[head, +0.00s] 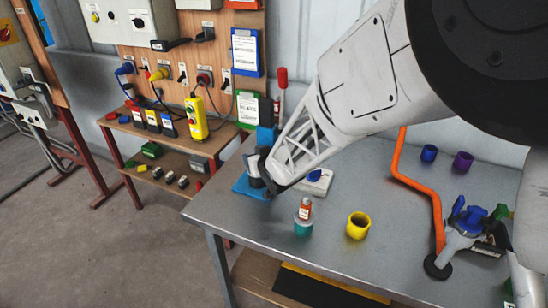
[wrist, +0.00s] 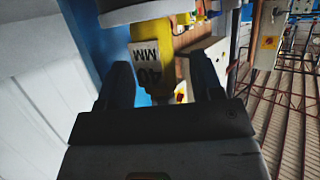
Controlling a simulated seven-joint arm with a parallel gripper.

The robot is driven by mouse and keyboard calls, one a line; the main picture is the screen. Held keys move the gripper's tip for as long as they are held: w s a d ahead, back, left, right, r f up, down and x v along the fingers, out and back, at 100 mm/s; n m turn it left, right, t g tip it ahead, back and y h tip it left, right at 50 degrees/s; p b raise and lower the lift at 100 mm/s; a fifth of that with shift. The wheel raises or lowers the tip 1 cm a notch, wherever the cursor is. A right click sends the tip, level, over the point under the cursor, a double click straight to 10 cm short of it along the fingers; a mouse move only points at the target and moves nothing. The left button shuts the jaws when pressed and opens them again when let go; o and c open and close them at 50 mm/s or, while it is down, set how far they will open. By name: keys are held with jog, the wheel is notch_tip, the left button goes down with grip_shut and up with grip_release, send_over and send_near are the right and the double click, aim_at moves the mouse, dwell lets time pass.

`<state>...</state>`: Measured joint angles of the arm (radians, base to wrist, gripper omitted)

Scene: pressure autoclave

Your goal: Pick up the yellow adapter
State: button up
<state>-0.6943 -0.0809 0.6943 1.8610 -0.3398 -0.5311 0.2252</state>
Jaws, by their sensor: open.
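A yellow cup-shaped piece (head: 358,226) stands upright on the grey metal table, to the right of and nearer than my gripper (head: 258,172) in the head view. My gripper is low over the table's far left part, by a blue stand (head: 243,186). In the wrist view, my two dark fingers (wrist: 163,78) are apart. A yellow piece with a white "40 MM" label (wrist: 148,68) shows between them; contact cannot be told. The head view does not show this labelled piece clearly, and I cannot tell which yellow piece is the adapter.
Blue (head: 429,153) and purple (head: 462,161) cups stand at the back right. An orange bent bar (head: 415,185) crosses the table's right part. The front of the table is clear.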

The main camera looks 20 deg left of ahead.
dwell(0.6)
grip_shut()
